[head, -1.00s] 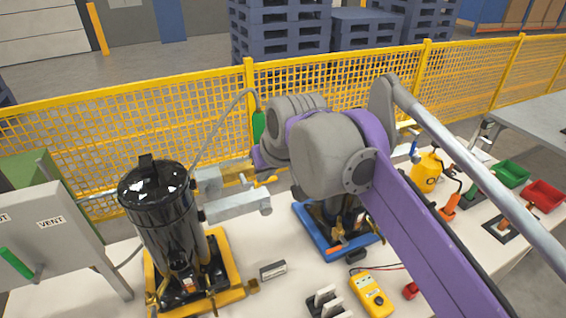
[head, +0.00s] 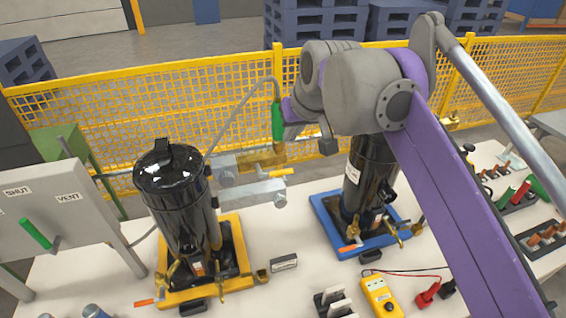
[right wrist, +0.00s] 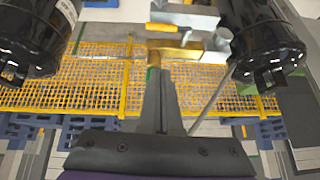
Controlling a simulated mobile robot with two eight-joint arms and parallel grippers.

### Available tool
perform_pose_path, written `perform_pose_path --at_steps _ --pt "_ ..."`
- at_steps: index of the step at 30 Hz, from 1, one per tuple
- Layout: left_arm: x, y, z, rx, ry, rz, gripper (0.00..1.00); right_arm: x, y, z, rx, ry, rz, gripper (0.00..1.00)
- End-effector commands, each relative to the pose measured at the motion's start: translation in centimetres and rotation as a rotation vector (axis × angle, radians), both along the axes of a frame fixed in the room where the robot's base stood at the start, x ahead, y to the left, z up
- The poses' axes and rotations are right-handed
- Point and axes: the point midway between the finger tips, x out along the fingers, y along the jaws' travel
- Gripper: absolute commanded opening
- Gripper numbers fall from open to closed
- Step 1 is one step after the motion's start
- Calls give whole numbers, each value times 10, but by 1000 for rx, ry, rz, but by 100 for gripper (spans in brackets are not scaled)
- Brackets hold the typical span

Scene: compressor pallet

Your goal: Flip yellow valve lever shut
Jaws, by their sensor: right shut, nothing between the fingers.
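The yellow valve lever (head: 276,172) sits on a silver pipe fitting between the two black tanks, beside a brass block (head: 262,160). The lever lies roughly along the pipe. It also shows near the top of the right wrist view (right wrist: 166,27), on the silver fitting. My right gripper (right wrist: 159,73) is shut and empty, its dark fingers pointing toward the fitting and apart from the lever. My left gripper is not in view.
A black tank (head: 183,215) on a yellow base stands left; another black tank (head: 369,180) on a blue base stands right. A green-handled hose (head: 277,120) hangs above the fitting. A panel marked SHUT and VENT (head: 45,215) is far left. A yellow meter (head: 380,297) lies in front.

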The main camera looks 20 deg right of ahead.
Motion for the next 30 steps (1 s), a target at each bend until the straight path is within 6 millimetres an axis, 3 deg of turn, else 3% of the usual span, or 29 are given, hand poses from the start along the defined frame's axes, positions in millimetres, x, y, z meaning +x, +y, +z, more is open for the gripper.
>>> perform_pose_path --at_steps 13,18,30 --pt "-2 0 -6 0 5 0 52 50 6 -76 -1 0 1 0" --pt "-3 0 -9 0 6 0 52 45 7 -101 -1 0 1 0" --pt "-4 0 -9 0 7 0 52 42 8 -114 0 0 0 0"
